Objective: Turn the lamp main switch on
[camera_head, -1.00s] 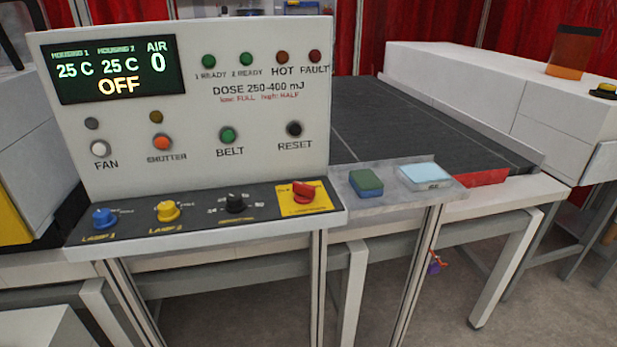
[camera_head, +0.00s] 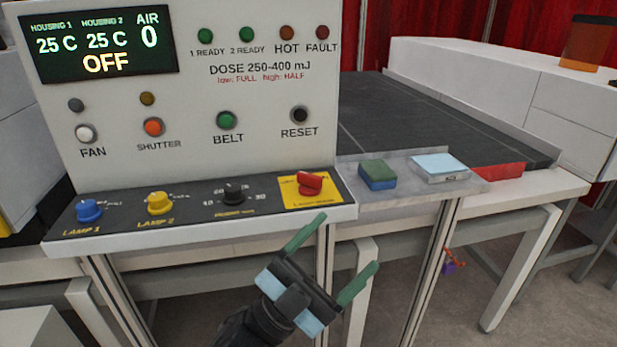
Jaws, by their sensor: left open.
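The lamp main switch (camera_head: 310,183) is a red rotary knob on a yellow plate (camera_head: 291,194), at the right end of the dark lower control strip. The label under it is too small to read surely. The display (camera_head: 98,42) above reads OFF, 25 C for both housings and AIR 0. My left gripper (camera_head: 331,258) is in front of and below the strip, its two green-tipped fingers spread apart and empty. It points up toward the knob and is apart from it. My right gripper is out of the picture.
On the same strip are the blue LAMP 1 knob (camera_head: 89,210), the yellow LAMP 2 knob (camera_head: 159,203) and a black dial (camera_head: 233,193). A green-and-blue block (camera_head: 377,174) and a pale blue pad (camera_head: 439,167) lie on the ledge at right, beside the dark belt (camera_head: 420,120).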

